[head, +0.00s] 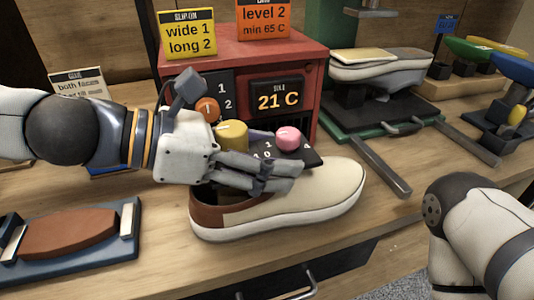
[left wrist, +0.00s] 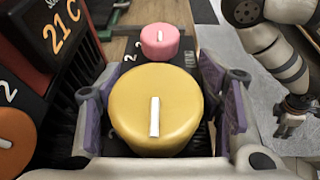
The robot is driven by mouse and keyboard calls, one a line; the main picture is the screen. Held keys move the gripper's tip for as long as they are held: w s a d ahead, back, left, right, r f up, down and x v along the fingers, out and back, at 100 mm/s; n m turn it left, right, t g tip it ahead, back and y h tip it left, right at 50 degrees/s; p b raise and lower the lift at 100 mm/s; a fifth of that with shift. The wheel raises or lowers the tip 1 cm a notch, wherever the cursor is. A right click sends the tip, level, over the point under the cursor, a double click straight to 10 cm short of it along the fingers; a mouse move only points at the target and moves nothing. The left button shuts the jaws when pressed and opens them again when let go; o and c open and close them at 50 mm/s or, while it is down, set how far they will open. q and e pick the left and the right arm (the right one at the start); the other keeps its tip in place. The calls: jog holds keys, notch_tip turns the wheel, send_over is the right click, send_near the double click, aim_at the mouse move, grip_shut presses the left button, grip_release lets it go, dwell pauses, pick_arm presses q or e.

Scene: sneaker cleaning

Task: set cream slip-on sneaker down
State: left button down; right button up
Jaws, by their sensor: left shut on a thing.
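The cream slip-on sneaker (head: 300,200) with a brown heel stands upright on the wooden bench in front of the red machine, toe to the right. My left gripper (head: 275,160) is above the sneaker and hides part of its opening. Its purple pads sit on both sides of the yellow knob (left wrist: 155,110), shut on it. That knob also shows in the head view (head: 232,134). My right gripper (left wrist: 293,118) appears small at the right of the left wrist view, away from the sneaker; its finger gap is too small to judge.
The red machine (head: 240,52) has a display reading 21 C, a pink knob (head: 288,138) and an orange knob (head: 207,108). A green-based stand (head: 375,120) with a lever is at right. Bare bench lies in front of the sneaker.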

pick_arm(q)
jog(key=c, duration=0.8)
grip_release()
jog(key=shift+f, duration=0.1)
jog(key=shift+o, duration=0.2)
jog(key=shift+r, duration=0.25)
jog(key=p+v, duration=0.1)
jog(key=v, duration=0.2)
jog(key=p+v, duration=0.2)
jog(key=v, duration=0.2)
jog(key=p+v, duration=0.1)
jog(key=v, duration=0.3)
jog(key=shift+r+p, duration=0.35)
jog(key=shift+s+a+f, duration=0.15)
jog(key=shift+a+f, duration=0.1)
jog(key=shift+a, duration=0.2)
pick_arm(e)
jog(key=w+r+t, duration=0.2)
jog(key=w+r, duration=0.4)
jog(key=shift+t, duration=0.3)
